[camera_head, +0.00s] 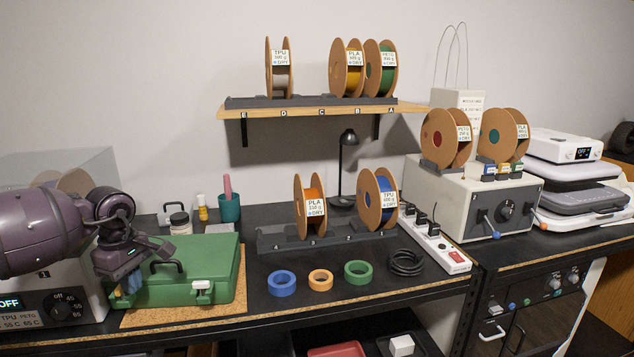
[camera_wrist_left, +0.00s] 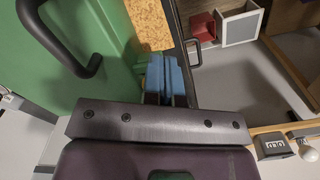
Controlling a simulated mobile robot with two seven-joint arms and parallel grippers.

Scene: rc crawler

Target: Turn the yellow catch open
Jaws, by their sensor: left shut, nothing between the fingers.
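A green case (camera_head: 195,262) with a black handle (camera_head: 166,266) lies closed on a cork mat (camera_head: 225,309). A white catch (camera_head: 203,287) sits on its front edge toward the right. My left gripper (camera_head: 128,289) is shut and empty, pointing down at the front left corner of the case. In the left wrist view its blue fingertips (camera_wrist_left: 166,75) are together beside the case edge (camera_wrist_left: 122,50); I cannot tell whether they touch it. My right gripper is out of view.
A dryer box with a dial (camera_head: 62,305) stands left of the case. Blue (camera_head: 282,283), orange (camera_head: 320,280) and green (camera_head: 358,273) tape rings lie to the right. A spool rack (camera_head: 270,237) and a teal cup (camera_head: 229,210) stand behind.

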